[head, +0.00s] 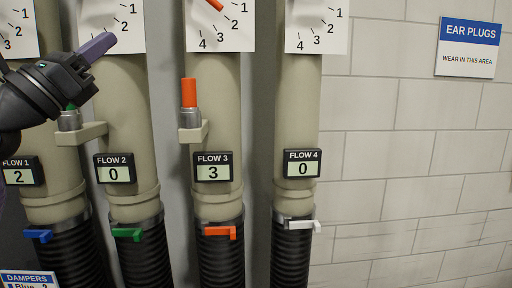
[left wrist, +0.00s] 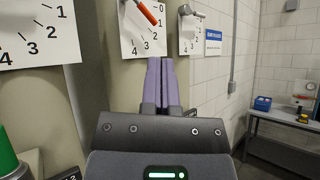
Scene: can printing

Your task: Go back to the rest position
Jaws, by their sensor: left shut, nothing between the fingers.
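My left gripper (head: 97,47) is at the upper left in the head view, in front of the FLOW 2 pipe (head: 122,85) and just under its dial plate. In the left wrist view its purple fingers (left wrist: 161,82) are together with nothing between them. The FLOW 3 display (head: 212,173) reads 3, the FLOW 1 display (head: 22,177) reads 2, and the FLOW 2 display (head: 114,174) and FLOW 4 display (head: 302,169) read 0. My right gripper is not in view.
An orange-topped fitting (head: 189,96) stands on a bracket by the FLOW 3 pipe. A green-topped one (left wrist: 6,155) is close at the left wrist view's lower left. Coloured damper levers, such as the orange one (head: 219,232), stick out below.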

